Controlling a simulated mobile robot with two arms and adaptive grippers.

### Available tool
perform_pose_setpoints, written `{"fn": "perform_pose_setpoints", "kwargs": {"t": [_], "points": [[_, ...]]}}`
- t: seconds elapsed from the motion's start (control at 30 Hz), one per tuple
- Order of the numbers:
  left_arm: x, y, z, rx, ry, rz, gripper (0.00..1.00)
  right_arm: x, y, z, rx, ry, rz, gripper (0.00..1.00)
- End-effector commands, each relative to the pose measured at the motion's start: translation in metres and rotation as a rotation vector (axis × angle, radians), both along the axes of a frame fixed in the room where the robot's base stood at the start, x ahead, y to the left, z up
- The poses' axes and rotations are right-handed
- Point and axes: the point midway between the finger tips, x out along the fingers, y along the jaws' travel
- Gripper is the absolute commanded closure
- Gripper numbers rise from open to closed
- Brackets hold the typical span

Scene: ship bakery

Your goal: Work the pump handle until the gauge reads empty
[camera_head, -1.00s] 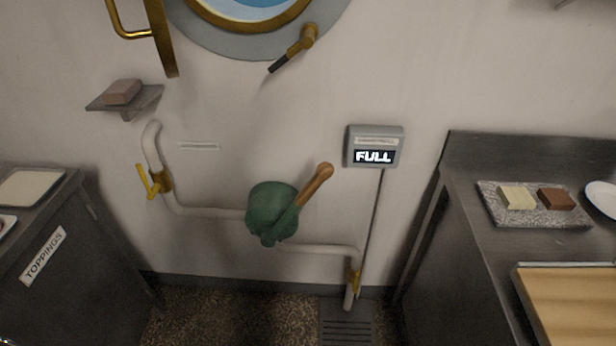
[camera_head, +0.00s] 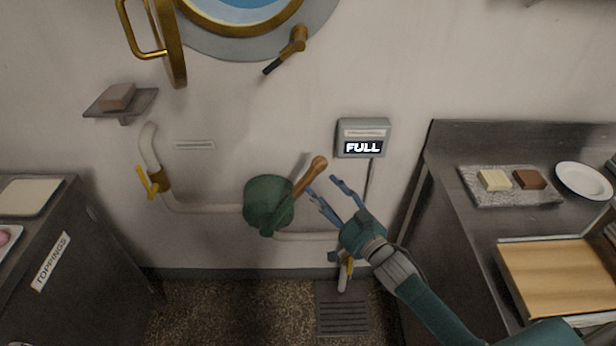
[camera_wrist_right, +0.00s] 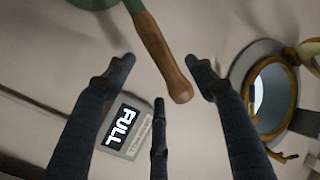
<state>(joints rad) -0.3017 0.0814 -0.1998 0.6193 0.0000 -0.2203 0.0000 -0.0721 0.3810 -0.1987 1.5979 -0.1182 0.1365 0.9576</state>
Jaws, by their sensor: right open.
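The green pump (camera_head: 268,202) sits on a white pipe on the wall. Its wooden handle (camera_head: 312,172) tilts up to the right. The gauge (camera_head: 363,138) on the wall reads FULL, and it also shows in the right wrist view (camera_wrist_right: 124,128). My right gripper (camera_head: 326,189) is open and empty, just right of the handle in the head view. In the right wrist view the wooden handle (camera_wrist_right: 163,55) reaches between the spread fingers (camera_wrist_right: 160,78), with no clear contact. My left gripper is not in view.
A yellow-handled valve (camera_head: 152,182) is on the pipe at left. A counter with a granite slab (camera_head: 510,199), a plate (camera_head: 583,181) and a wooden board (camera_head: 555,275) stands right. A cabinet marked TOPPINGS (camera_head: 52,262) stands left. A floor grate (camera_head: 342,308) lies below the pipe.

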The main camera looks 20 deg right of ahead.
Motion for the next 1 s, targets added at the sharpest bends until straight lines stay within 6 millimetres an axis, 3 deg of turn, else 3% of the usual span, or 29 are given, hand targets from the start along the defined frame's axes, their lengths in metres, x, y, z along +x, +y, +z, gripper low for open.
{"fn": "perform_pose_setpoints", "kwargs": {"t": [0.1, 0.33, 0.77, 1.0], "points": [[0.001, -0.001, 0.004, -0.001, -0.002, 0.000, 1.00, 0.025, 0.007, 0.002, 0.000, -0.001, 0.000, 0.45], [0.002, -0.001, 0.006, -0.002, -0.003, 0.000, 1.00, 0.058, 0.015, 0.000, 0.000, 0.001, -0.002, 0.45], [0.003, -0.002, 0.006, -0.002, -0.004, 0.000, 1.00, 0.069, 0.019, -0.001, -0.002, 0.002, 0.000, 0.45], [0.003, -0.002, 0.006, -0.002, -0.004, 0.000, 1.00, 0.069, 0.018, -0.001, -0.002, 0.002, 0.000, 0.89]]}}
